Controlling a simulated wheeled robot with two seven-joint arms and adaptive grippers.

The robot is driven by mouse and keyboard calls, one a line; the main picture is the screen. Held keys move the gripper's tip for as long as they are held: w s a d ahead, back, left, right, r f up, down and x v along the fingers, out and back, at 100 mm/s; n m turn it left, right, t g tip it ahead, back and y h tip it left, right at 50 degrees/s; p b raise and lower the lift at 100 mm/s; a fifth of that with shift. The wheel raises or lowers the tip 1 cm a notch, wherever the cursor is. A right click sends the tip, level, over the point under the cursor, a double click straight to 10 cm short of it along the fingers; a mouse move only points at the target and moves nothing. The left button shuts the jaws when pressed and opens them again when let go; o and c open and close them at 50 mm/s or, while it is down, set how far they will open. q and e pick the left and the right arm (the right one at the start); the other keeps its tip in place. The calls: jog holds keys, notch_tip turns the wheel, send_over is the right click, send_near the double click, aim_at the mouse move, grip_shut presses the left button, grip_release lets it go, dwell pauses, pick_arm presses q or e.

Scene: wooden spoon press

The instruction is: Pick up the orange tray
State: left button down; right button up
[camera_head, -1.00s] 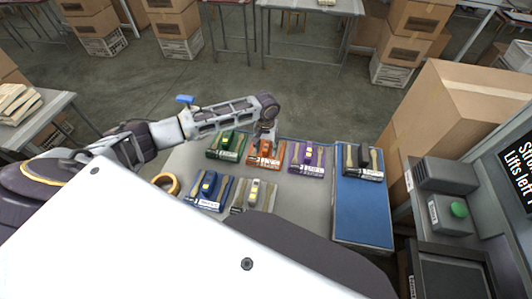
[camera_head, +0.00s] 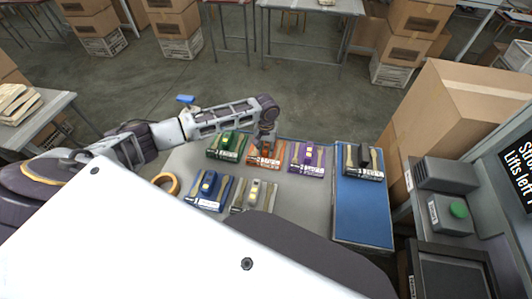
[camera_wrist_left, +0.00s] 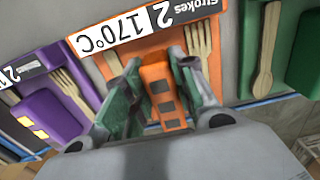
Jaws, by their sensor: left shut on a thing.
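The orange tray (camera_head: 253,160) lies at the back of the grey table, between a green and a purple tray. It carries a white label and wooden cutlery. In the left wrist view the orange tray (camera_wrist_left: 107,66) fills the middle, with its raised orange block (camera_wrist_left: 162,92) between my fingers. My left gripper (camera_wrist_left: 158,95) is shut on that block from above. In the head view my left gripper (camera_head: 267,147) covers part of the tray. My right gripper is not in view.
The green tray (camera_head: 225,148) and purple tray (camera_head: 307,158) sit close on either side. A blue tray (camera_head: 208,190) and a greyish tray (camera_head: 253,195) lie in front. A dark tray (camera_head: 363,165) rests on the blue mat (camera_head: 362,215) at right; the mat's front is clear.

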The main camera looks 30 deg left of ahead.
aim_at(266, 147)
pick_arm(q)
jog(key=shift+r, duration=0.2)
jog(key=shift+r, duration=4.85)
